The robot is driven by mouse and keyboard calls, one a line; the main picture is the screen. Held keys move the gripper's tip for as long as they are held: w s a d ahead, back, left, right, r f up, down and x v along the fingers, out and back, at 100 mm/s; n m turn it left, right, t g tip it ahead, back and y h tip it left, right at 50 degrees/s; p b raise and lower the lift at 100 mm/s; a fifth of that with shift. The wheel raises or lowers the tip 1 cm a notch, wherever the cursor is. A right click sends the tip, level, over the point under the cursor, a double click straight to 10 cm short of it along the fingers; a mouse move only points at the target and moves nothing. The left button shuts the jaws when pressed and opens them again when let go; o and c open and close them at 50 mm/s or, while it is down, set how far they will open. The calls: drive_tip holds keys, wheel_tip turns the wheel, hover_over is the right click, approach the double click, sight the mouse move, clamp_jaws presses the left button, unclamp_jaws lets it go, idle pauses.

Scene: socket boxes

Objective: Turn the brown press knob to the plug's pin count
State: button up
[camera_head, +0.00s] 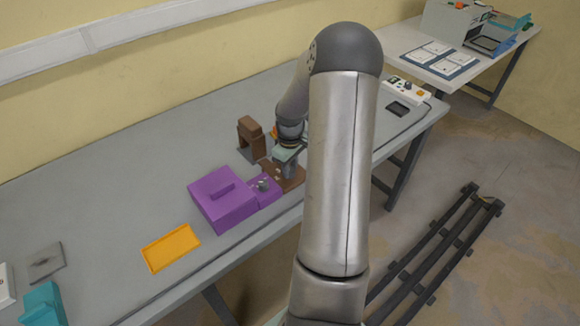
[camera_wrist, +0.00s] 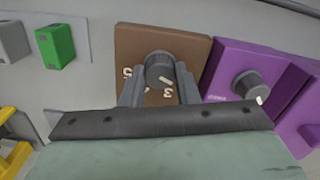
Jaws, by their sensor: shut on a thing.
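The brown press (camera_head: 250,140) stands on the grey bench in the head view, with a low brown panel (camera_head: 292,183) in front of it. In the wrist view the brown panel (camera_wrist: 195,48) carries a dark grey round knob (camera_wrist: 158,64) with a pale pointer mark.
A purple box (camera_head: 222,205) with its own grey knob (camera_wrist: 247,84) sits just beside the brown panel. A green block (camera_wrist: 55,46) and a grey block (camera_wrist: 12,41) show in the wrist view. An orange tray (camera_head: 170,248) lies at the front. The bench's back left is clear.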

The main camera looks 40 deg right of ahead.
drive_tip(key=m+b, duration=0.2)
drive_tip(key=m, duration=0.1)
drive_tip(key=shift+f, duration=0.15)
drive_tip(key=m+b, duration=0.3)
drive_tip(key=m, duration=0.2)
drive_tip(key=shift+m, duration=0.3)
drive_tip(key=m+b, duration=0.1)
drive_tip(key=m, duration=0.3)
drive_tip(key=shift+a+m, duration=0.1)
drive_tip(key=shift+m, duration=0.2)
drive_tip(key=m, duration=0.4)
drive_tip(key=shift+r+b, duration=0.2)
drive_tip(key=shift+b, duration=0.2)
drive_tip(key=o, duration=1)
